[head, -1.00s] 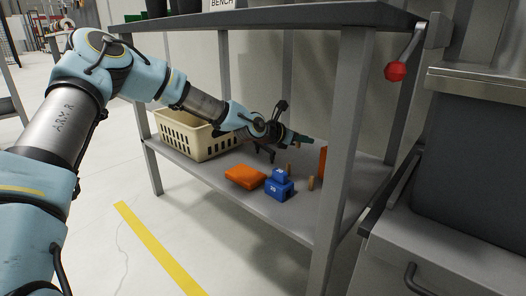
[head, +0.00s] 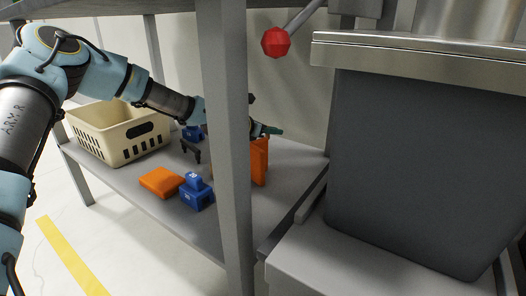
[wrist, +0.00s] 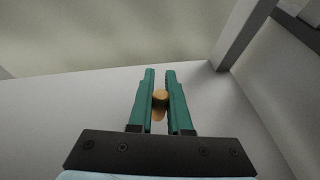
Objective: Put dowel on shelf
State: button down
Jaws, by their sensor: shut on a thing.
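The dowel (wrist: 159,100) is a short tan wooden peg, held between the green fingers of my gripper (wrist: 160,76) in the wrist view. My gripper is shut on it. In the head view my gripper's green fingertips (head: 273,130) show just right of the front post, above the shelf (head: 290,180) and by the top of an upright orange block. The dowel cannot be made out in the head view. The post hides part of my wrist.
A grey post (head: 228,150) stands in front of my arm. A cream basket (head: 112,150), a flat orange block (head: 161,182) and blue weights (head: 196,196) are on the shelf left of it. The upright orange block (head: 259,160) is right of it. A dark bin (head: 415,160) stands right.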

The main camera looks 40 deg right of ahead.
aim_at(272, 153)
notch_tip(272, 153, down, 6)
jog(key=b, duration=0.3)
jog(key=shift+r, duration=0.1)
jog(key=c, duration=0.8)
grip_release()
jog(key=shift+c, duration=0.2)
jog(key=shift+a, duration=0.15)
jog(key=p+v, duration=0.5)
jog(key=v, duration=0.5)
jog(key=shift+a+r+p, duration=0.25)
jog(key=shift+p, duration=0.15)
jog(key=shift+a+r, duration=0.1)
jog(key=shift+a, duration=0.5)
